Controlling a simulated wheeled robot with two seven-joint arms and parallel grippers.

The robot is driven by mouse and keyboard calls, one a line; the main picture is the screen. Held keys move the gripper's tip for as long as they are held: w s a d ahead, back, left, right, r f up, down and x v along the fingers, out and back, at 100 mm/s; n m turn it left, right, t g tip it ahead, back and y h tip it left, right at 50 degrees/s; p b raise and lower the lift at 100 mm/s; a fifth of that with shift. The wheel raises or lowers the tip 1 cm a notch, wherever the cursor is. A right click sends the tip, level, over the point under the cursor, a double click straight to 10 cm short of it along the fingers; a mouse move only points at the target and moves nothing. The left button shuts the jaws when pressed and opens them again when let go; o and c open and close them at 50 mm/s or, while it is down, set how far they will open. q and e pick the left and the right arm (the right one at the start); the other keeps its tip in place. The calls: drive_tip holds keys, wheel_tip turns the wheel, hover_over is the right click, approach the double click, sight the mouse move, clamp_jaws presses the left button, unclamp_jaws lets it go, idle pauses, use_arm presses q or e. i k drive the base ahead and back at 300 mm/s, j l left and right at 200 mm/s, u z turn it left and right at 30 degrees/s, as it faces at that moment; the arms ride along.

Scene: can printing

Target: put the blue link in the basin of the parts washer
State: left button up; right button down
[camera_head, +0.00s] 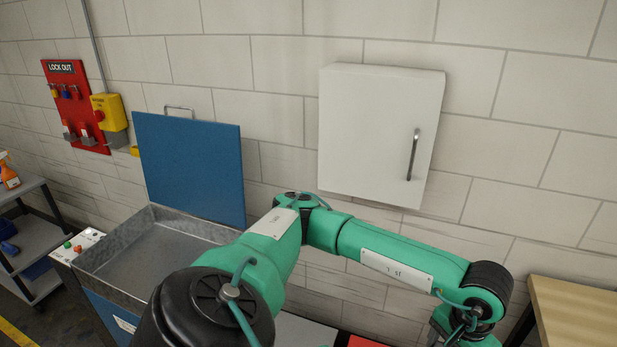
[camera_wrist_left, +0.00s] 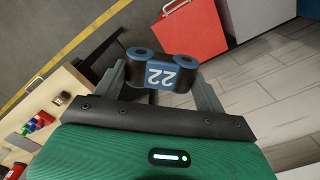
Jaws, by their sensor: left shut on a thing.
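The blue link (camera_wrist_left: 175,76), with a rounded eye at each end and a white "22" on it, is between the fingers of my left gripper (camera_wrist_left: 160,78) in the left wrist view. The gripper is shut on it. The parts washer shows at the left of the head view: a grey metal basin (camera_head: 118,262) with its blue lid (camera_head: 190,168) standing open against the wall. My green left arm crosses the basin's right part and reaches right. Its gripper and the link are hidden or out of frame there. My right gripper is not in view.
A white wall cabinet (camera_head: 375,135) hangs above the arm. A control box (camera_head: 78,246) with buttons sits left of the basin, beside a grey shelf cart (camera_head: 32,235). A wooden bench top (camera_head: 580,310) is at the lower right. A red box (camera_wrist_left: 178,30) shows in the wrist view.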

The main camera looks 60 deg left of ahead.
sight(167, 275)
drive_tip(key=k+j, duration=0.25)
drive_tip(key=k+j+u, duration=0.1)
drive_tip(key=k+j, duration=0.15)
drive_tip(key=j, duration=0.25)
drive_tip(key=k+j, duration=0.25)
drive_tip(key=k+j+u, duration=0.1)
drive_tip(key=j, duration=0.4)
drive_tip(key=k+j, duration=0.15)
drive_tip(key=j, duration=0.25)
drive_tip(key=k+j+u, duration=0.1)
drive_tip(key=j, duration=0.3)
drive_tip(key=k+j, duration=0.25)
drive_tip(key=j, duration=0.15)
drive_tip(key=k+j+u, duration=0.1)
drive_tip(key=j, duration=0.3)
drive_tip(key=i+j, duration=0.15)
drive_tip(key=j, duration=0.2)
drive_tip(key=i+j+u, duration=0.1)
drive_tip(key=j, duration=0.25)
drive_tip(key=i+j, duration=0.05)
